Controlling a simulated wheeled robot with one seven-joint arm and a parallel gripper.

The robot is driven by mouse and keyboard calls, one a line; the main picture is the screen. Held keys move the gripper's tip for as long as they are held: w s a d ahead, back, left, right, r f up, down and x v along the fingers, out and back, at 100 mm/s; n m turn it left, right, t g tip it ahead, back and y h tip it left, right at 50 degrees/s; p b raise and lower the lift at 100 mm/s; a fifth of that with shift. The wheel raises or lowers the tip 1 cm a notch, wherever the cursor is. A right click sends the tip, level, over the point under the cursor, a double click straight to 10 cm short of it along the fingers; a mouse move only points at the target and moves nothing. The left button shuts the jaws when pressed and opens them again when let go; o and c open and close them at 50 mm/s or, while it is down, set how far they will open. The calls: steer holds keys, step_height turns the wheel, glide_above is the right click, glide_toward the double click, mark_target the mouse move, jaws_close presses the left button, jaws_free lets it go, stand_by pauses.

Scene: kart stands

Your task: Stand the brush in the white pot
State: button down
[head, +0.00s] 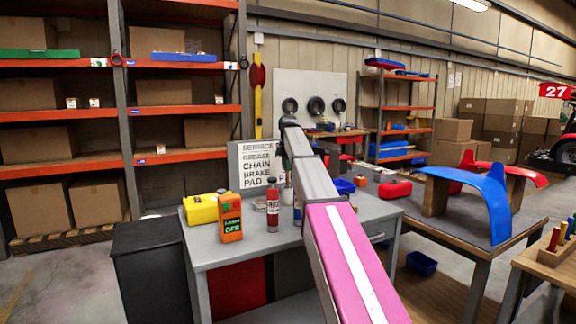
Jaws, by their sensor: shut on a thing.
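My pink and grey arm reaches across the workbench. At its far end my gripper (287,163) shows only as a small dark part pointing down, mostly hidden behind my arm. It is shut on a thin thing, which I take for the brush; too little of it shows to tell its shape or tilt. A small pale pot (287,196), which seems to be the white pot, stands on the bench just below, partly covered by my arm. I cannot tell whether the brush is inside the pot or above it.
On the grey workbench (225,252) stand a yellow case (201,209), an orange bottle (230,218) and a red spray can (273,206). A sign (256,164) stands behind them. A blue bin (344,186) and red case (394,189) lie right of my arm.

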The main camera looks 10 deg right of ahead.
steer(key=c, duration=1)
jaws_free()
step_height(320, 180, up, 10)
steer(key=shift+f, duration=0.15)
steer(key=shift+r, duration=0.55)
